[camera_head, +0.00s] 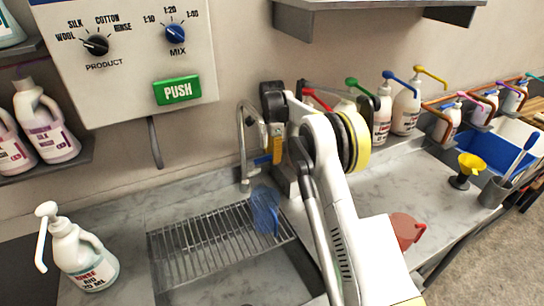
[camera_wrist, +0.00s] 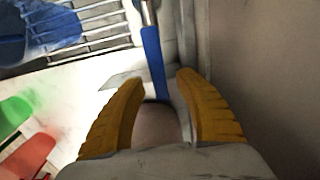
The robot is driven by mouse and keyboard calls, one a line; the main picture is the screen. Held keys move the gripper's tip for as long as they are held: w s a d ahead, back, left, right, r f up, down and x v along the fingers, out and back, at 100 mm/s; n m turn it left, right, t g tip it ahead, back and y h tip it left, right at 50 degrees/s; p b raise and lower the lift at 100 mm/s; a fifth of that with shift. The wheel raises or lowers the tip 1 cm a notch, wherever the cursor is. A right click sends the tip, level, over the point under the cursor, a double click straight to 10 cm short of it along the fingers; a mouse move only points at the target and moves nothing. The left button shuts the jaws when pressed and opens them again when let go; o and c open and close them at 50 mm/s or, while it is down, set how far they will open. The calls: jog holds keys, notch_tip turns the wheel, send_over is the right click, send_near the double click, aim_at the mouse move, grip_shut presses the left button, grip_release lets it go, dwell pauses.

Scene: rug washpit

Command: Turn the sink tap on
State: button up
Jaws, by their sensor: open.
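In the wrist view the blue lever (camera_wrist: 152,55) runs down from a metal part towards the gap between my fingers. My gripper (camera_wrist: 158,82) is open, with its yellow fingertips on either side of the lever's near end. I cannot tell whether either finger touches it. In the head view my gripper (camera_head: 275,148) is right of the spout, partly hidden by my arm.
A pump bottle (camera_head: 82,255) stands at left, below a control panel (camera_head: 130,55). A shelf (camera_head: 375,12) overhangs above.

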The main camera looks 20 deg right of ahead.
jog(key=shift+c, duration=0.4)
grip_shut()
jog(key=s+m, duration=0.1)
jog(key=m, duration=0.1)
jog(key=s+m, duration=0.1)
jog(key=m, duration=0.1)
jog(key=shift+s+b, duration=0.1)
jog(key=shift+b, duration=0.25)
jog(key=shift+o, duration=0.4)
grip_release()
